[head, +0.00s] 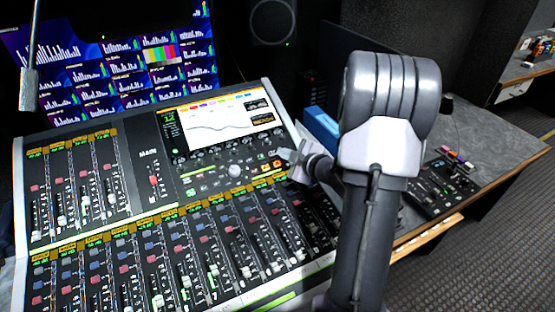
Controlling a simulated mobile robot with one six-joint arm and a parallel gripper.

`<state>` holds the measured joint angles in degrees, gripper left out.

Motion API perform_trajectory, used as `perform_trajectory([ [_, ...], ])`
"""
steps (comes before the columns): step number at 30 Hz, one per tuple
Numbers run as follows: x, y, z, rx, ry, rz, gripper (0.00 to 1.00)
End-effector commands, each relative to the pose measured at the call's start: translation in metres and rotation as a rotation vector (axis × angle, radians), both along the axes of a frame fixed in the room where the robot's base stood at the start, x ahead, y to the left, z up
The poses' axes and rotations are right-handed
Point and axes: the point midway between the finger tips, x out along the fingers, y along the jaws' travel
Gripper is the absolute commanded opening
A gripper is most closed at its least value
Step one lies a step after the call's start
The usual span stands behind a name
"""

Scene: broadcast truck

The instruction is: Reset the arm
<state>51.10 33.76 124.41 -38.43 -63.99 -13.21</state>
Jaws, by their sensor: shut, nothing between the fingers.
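My arm rises in front of the right side of the mixing console (136,205). Its thick grey upper joint hides part of the desk behind it. My gripper (287,156) shows small and partly hidden at the left of the arm, over the console's right edge near the lit screen (218,125). It is shut and holds nothing. I cannot tell whether it touches the console.
A bank of monitors (115,60) and a speaker (271,22) stand behind the console. A blue box (321,126) sits close behind my arm. A small control panel (442,184) lies on the grey desk to the right. Open floor (490,240) shows at lower right.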

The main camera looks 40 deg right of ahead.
Motion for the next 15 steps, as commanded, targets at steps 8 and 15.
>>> perform_trajectory([
  [8,-0.0072,0.0021,0.0169,0.000,0.001,0.001,0.00],
  [15,-0.0069,0.0021,0.0168,0.001,0.000,0.000,0.00],
])
